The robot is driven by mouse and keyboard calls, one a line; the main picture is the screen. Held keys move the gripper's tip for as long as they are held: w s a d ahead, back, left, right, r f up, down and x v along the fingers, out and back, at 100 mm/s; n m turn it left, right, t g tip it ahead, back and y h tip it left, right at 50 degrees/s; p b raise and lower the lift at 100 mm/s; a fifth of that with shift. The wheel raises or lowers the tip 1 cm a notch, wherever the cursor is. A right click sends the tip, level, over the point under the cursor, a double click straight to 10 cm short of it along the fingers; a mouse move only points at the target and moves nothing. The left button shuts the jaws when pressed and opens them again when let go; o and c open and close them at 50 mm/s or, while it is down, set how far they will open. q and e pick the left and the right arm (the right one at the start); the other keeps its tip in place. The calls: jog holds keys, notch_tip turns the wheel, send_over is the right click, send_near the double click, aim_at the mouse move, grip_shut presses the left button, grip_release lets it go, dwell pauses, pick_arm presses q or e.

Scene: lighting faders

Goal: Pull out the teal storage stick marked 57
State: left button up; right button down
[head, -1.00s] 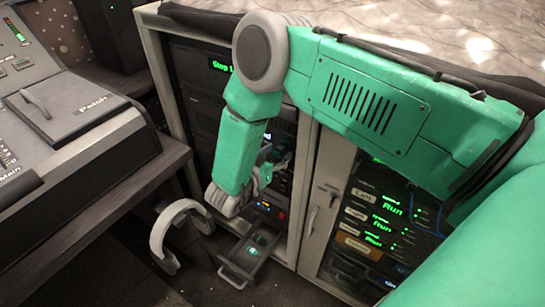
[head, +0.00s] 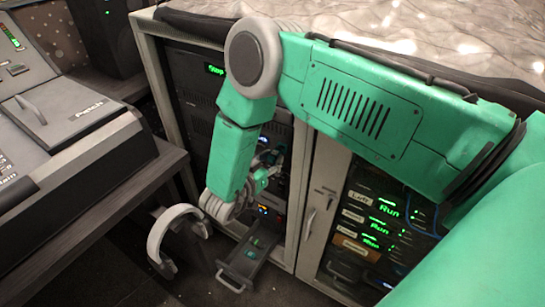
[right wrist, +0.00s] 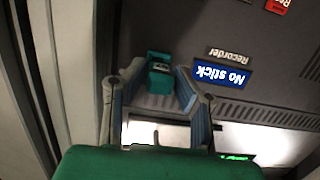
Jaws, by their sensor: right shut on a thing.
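The teal storage stick (right wrist: 160,75) shows in the right wrist view between the two fingertips of my right gripper (right wrist: 158,84). The fingers are closed on its sides. I cannot read its number. Beside it, the recorder front (right wrist: 215,85) has a blue display (right wrist: 222,76) reading "No stick", upside down in this view. In the head view my right gripper (head: 271,160) is at the front of the left rack, partly hidden by my arm. The stick cannot be made out there. My left gripper is not in view.
An open drawer (head: 240,272) with small teal and green items juts out low from the left rack. Headphones (head: 170,225) hang at the desk edge on its left. The right rack (head: 375,235) has several labelled units reading "Run".

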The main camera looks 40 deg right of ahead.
aim_at(270, 162)
jog(key=shift+f+v, duration=0.15)
jog(key=shift+v, duration=0.8)
jog(key=shift+f+v, duration=0.2)
jog(key=shift+v, duration=0.75)
